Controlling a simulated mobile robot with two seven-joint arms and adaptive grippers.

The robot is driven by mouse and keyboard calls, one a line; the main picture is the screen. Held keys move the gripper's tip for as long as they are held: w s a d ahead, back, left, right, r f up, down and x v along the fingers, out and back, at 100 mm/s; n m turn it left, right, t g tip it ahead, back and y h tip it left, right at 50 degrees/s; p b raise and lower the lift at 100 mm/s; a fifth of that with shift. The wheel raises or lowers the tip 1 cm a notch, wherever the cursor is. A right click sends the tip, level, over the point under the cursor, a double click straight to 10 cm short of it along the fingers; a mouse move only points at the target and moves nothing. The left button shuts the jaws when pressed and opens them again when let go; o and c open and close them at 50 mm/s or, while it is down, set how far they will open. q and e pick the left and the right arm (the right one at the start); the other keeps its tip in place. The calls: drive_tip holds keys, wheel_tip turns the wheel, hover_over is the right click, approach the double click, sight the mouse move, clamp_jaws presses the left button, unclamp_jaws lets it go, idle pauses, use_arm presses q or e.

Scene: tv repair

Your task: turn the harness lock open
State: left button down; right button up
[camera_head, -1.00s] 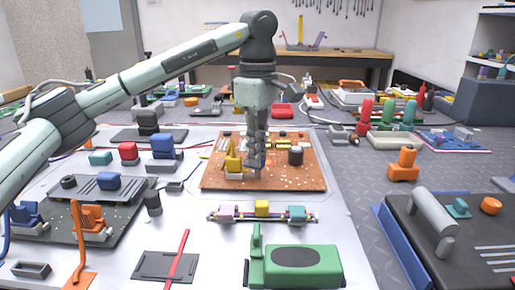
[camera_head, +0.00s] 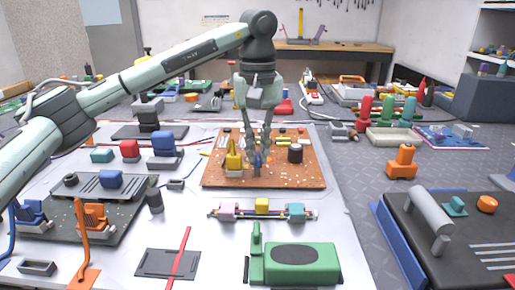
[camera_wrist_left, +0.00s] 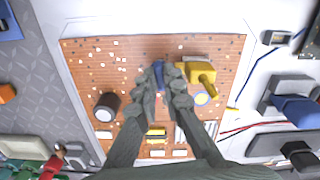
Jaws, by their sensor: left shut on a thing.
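The brown circuit board (camera_head: 218,177) lies flat on the white mat. A small upright blue piece (camera_head: 257,162), which looks like the harness lock, stands on it near the middle. My left gripper (camera_head: 257,150) points straight down over the board. In the left wrist view its fingertips (camera_wrist_left: 160,82) are closed around the blue piece (camera_wrist_left: 158,70), hiding much of it. A yellow part (camera_head: 233,157) stands right beside the gripper on the left; it also shows in the left wrist view (camera_wrist_left: 198,73). My right gripper is in no view.
A black cylinder (camera_head: 295,154) stands on the board to the gripper's right. A bar with pink, yellow and teal blocks (camera_head: 262,208) lies in front of the board, with a green device (camera_head: 300,262) nearer. Mat left of the board holds several blue parts.

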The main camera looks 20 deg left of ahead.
use_arm(q)
drive_tip(key=shift+m, duration=1.1)
drive_tip(key=c, duration=1.6)
unclamp_jaws()
drive_tip(key=shift+c, duration=0.2)
